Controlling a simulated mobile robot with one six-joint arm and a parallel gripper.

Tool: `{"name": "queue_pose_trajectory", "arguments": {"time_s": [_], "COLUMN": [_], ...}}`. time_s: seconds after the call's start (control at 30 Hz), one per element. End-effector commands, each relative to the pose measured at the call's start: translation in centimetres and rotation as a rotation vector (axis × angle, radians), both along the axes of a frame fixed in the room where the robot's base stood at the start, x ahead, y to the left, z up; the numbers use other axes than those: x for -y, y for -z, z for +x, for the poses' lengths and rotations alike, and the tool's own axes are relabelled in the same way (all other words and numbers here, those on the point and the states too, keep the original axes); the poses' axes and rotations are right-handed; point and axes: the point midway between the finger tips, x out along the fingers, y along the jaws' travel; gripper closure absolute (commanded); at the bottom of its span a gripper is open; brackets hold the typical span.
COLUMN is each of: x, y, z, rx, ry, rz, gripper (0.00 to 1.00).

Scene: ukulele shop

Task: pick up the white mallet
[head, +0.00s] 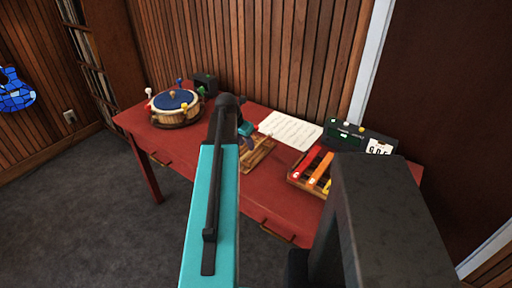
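A white-tipped piece (148,91), which looks like the white mallet's head, stands at the left rim of the round drum (172,104) on the red table (270,197). Its handle is too small to make out. Blue, green, yellow and red tips sit around the same drum. My gripper (247,134) is mostly hidden behind my teal and black arm, over the middle of the table near a small wooden piece. It is to the right of the drum and apart from it. I cannot make out its fingers or whether it holds anything.
A xylophone with red, orange and yellow bars (316,171) lies at the right. A sheet of music (290,130) and a dark box with a green display (346,134) are behind it. A small black box (204,83) stands behind the drum. A wooden wall closes the back.

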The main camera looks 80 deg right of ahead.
Motion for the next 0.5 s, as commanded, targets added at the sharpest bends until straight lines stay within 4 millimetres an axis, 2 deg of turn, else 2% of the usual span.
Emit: {"name": "queue_pose_trajectory", "arguments": {"time_s": [0.27,0.5], "x": [0.4,1.1], "y": [1.5,3.6], "z": [-0.3,-0.7], "rx": [0.000,0.000], "ry": [0.000,0.000], "rz": [0.002,0.001], "gripper": [0.67,0.67]}}
